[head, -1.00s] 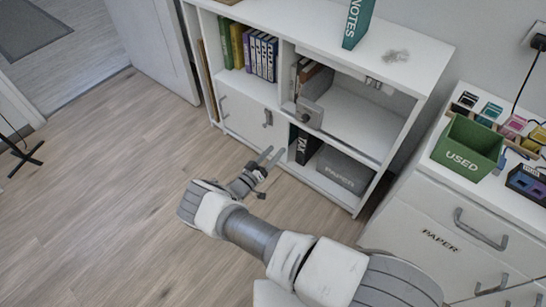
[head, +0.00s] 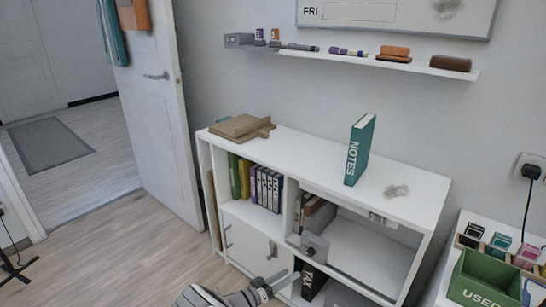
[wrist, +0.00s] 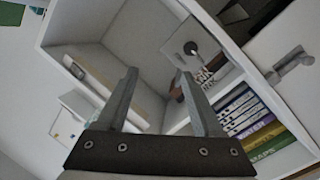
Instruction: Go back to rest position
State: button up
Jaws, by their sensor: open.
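My gripper (head: 283,279) is low in the head view, in front of the white shelf desk (head: 400,208). In the wrist view my gripper (wrist: 158,75) has its two fingers apart with nothing between them. It points toward the open compartments of the shelf desk. My arm is mostly cut off by the bottom edge of the head view.
A teal NOTES book (head: 359,150) stands on the shelf top, with a wooden board (head: 241,128) to its left. Coloured binders (head: 262,186) fill a left compartment. A green USED bin (head: 484,280) is at right. Floor is clear at left.

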jog(key=s+d+r+m+g+y, duration=0.1)
jog(key=s+d+r+g+y, duration=0.2)
jog(key=r, duration=0.6)
jog(key=s+d+r+m+g+y, duration=0.1)
jog(key=s+d+r+g, duration=0.3)
jog(key=r, duration=0.5)
jog(key=s+d+r+g+y, duration=0.2)
jog(key=s+d+r+g, duration=0.15)
jog(key=r, duration=0.45)
jog(key=s+r+n+t+y, duration=0.35)
jog(key=s+r, duration=0.45)
jog(key=s, duration=0.3)
jog(key=s+r+n+t+y, duration=0.2)
jog(key=s+r+y, duration=0.4)
jog(key=s, duration=0.5)
notch_tip(320, 180, up, 22)
jog(key=h+p, duration=0.1)
jog(key=p, duration=2)
jog(key=shift+a, duration=0.35)
jog(key=shift+r+h, duration=0.1)
jog(key=shift+h, duration=0.15)
